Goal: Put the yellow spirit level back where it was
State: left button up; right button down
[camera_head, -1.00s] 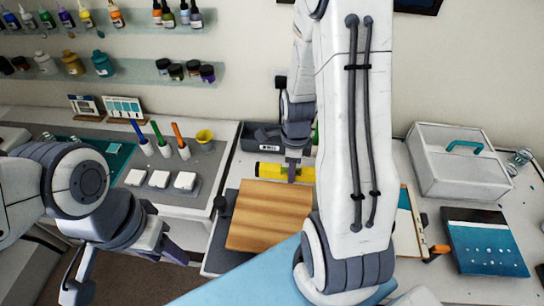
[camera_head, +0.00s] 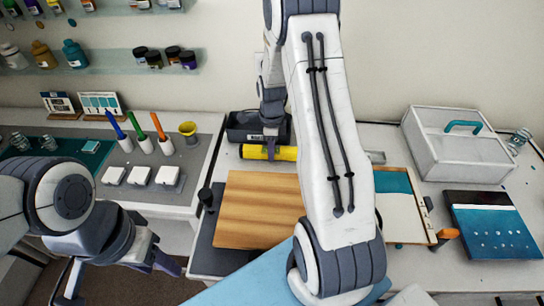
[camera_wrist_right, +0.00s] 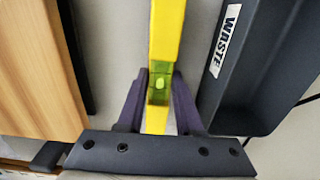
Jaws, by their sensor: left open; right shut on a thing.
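The yellow spirit level (camera_head: 286,153) lies crosswise behind the wooden board, in front of the dark waste bin in the head view. My right gripper (camera_head: 271,150) is shut on it from above. In the right wrist view the level (camera_wrist_right: 166,35) runs between the two purple fingers, with its green vial near the fingertips. I cannot tell whether the level touches the table. My right forearm passes close to its right end. My left gripper (camera_head: 120,272) is open and empty at the lower left, in front of the side bench.
The waste bin (camera_head: 238,135) and the wooden board (camera_head: 258,215) flank the level closely. A small black cylinder (camera_head: 206,197) stands left of the board.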

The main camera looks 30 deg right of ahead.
jog(key=shift+f, duration=0.6)
pick_arm(q)
jog(key=shift+f, duration=0.35)
pick_arm(e)
jog(key=shift+r, duration=0.2)
jog(key=shift+f, duration=0.2)
jog(key=c, duration=0.6)
grip_release()
pick_arm(q)
jog(key=shift+f, duration=0.1)
pick_arm(e)
jog(key=shift+o, duration=0.2)
jog(key=shift+r, duration=0.1)
